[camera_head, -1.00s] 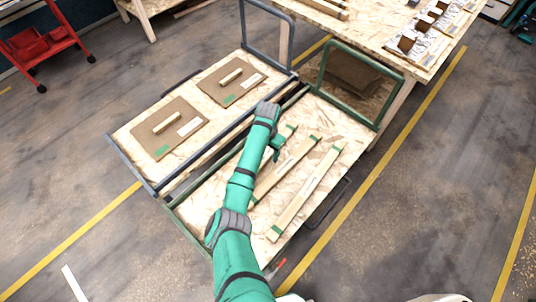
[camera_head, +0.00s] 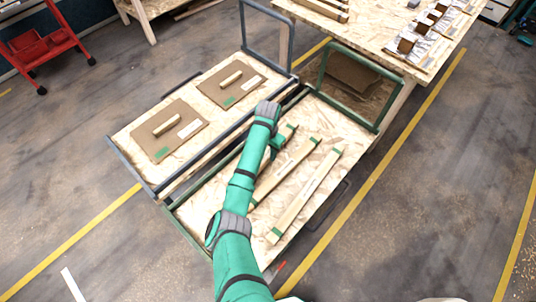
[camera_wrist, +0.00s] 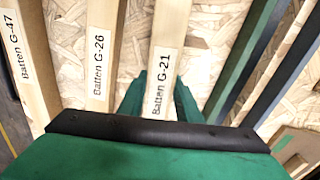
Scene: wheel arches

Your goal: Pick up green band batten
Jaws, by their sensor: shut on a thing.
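Three pale wooden battens with green end bands lie side by side on the green-framed cart. In the wrist view, their labels read Batten G-21 (camera_wrist: 163,60), Batten G-26 (camera_wrist: 101,50) and Batten G-47 (camera_wrist: 33,60). My gripper (camera_wrist: 158,102) is shut on batten G-21, one green finger on each side. In the head view, my gripper (camera_head: 276,147) is at the batten nearest the cart's centre rail. My arm hides much of that batten; its far green-banded end (camera_head: 291,129) shows. I cannot tell whether it is clear of the board.
The green-framed cart (camera_head: 199,205) stands against a blue-framed cart (camera_head: 130,142) with two brown panels. A wooden workbench (camera_head: 385,40) with parts stands behind, and a red trolley (camera_head: 42,45) at far left. Bare floor lies right of the carts.

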